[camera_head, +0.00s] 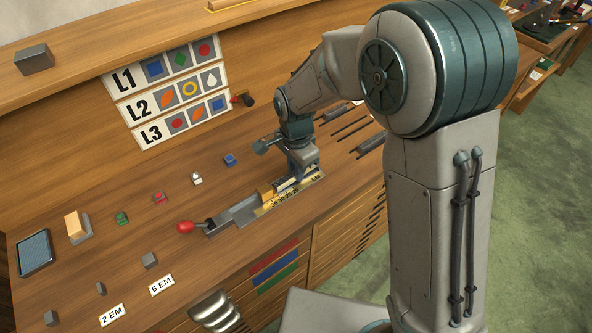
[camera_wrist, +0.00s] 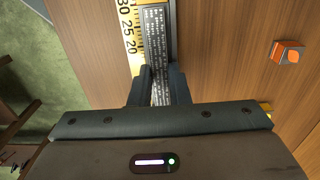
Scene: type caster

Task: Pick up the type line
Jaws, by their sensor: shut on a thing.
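The type line (camera_wrist: 157,45) is a narrow dark grey slug with rows of small pale lettering on its face. In the wrist view it lies lengthwise beside the yellow number scale, and its near end is between my fingers. My gripper (camera_wrist: 159,88) is shut on it, one finger on each side. In the head view my gripper (camera_head: 302,176) is low over the right part of the metal caster stick (camera_head: 238,212), which has a yellow scale (camera_head: 275,205) along its front. My gripper mostly hides the line there. I cannot tell whether the line is lifted clear.
A red-knobbed lever (camera_head: 186,227) sticks out at the stick's left end. Small coloured type pieces, including a blue one (camera_head: 230,159) and a green one (camera_head: 122,218), stand behind. An orange-marked block (camera_wrist: 288,52) is right in the wrist view. Dark bars (camera_head: 350,128) lie beyond my gripper.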

